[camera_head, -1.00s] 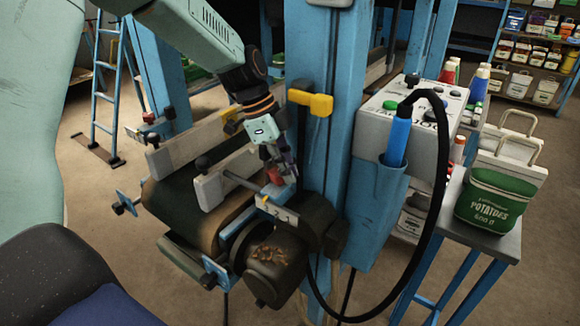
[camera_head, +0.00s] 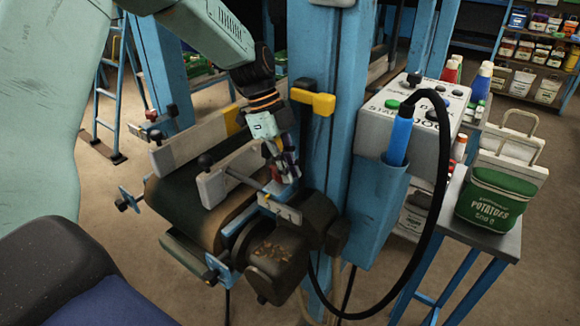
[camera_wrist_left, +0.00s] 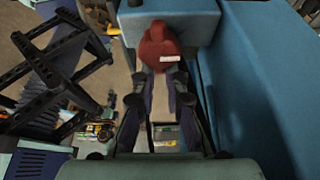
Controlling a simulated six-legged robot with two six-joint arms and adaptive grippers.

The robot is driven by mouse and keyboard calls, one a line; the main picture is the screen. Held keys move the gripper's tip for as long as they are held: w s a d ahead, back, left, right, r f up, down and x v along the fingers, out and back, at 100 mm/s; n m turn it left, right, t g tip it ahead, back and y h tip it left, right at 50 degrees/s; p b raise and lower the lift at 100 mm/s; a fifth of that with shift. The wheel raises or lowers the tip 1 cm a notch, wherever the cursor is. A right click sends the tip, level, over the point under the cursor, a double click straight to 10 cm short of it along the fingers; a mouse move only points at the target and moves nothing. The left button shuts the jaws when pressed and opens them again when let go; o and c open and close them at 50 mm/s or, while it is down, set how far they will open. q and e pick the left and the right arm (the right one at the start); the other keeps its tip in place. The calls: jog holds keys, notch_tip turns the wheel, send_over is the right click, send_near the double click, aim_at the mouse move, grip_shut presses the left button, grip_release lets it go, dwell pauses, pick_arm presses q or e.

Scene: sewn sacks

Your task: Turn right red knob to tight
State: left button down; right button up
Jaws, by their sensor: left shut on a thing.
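The right red knob (camera_wrist_left: 158,46) shows in the left wrist view on the end of a blue block (camera_wrist_left: 185,18), with a small white mark on its lower face. My left gripper (camera_wrist_left: 158,72) is shut on this knob, one finger on each side. In the head view my left gripper (camera_head: 285,175) reaches down to the front of the conveyor (camera_head: 200,205), beside the blue column; there the fingers mostly hide the knob. My right gripper is not in view.
A blue column (camera_head: 338,130) with a yellow handle (camera_head: 312,101) stands just right of my gripper. A control box (camera_head: 415,120) with a black cable and a blue handheld piece (camera_head: 398,140) is further right. A green potato sack (camera_head: 497,200) stands on the side table.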

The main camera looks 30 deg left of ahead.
aim_at(271, 166)
pick_arm(q)
jog(key=shift+s+a+f, duration=0.1)
jog(key=shift+a+f, duration=0.05)
jog(key=shift+f, duration=0.1)
jog(key=c, duration=1.5)
grip_release()
jog(key=o, duration=0.3)
jog(key=shift+a, duration=0.25)
jog(key=shift+o, duration=0.2)
jog(key=shift+d+r, duration=0.2)
jog(key=shift+r, duration=0.05)
jog(key=v, duration=1.1)
jog(key=shift+a+r, duration=0.15)
jog(key=shift+r, duration=0.2)
